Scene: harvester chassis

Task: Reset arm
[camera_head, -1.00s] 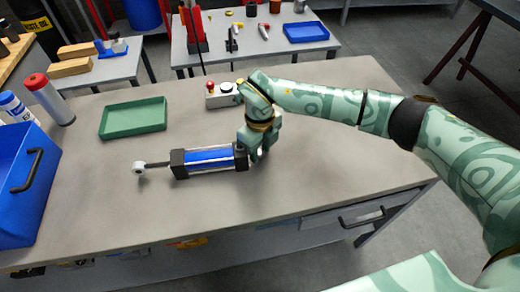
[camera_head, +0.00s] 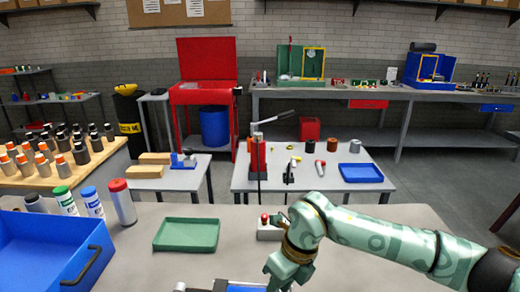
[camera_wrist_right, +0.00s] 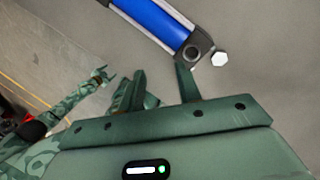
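My right gripper (camera_head: 285,275) hangs over the grey bench at the bottom of the head view, its tips cut off by the frame edge. In the right wrist view its two fingers (camera_wrist_right: 160,88) stand apart with bare bench between them. A blue cylinder with dark end blocks (camera_wrist_right: 170,22) lies on the bench just beyond the fingertips, outside the grip. Only a sliver of this cylinder (camera_head: 245,288) shows in the head view. My left arm shows small at the left of the right wrist view, its gripper (camera_wrist_right: 105,76) empty, with fingers that look spread.
On the bench are a green tray (camera_head: 187,235), a blue bin (camera_head: 40,250), a control box with a red button (camera_head: 270,228), and several bottles and cans (camera_head: 122,202). A second table with a blue tray (camera_head: 361,173) stands behind. The bench between green tray and control box is clear.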

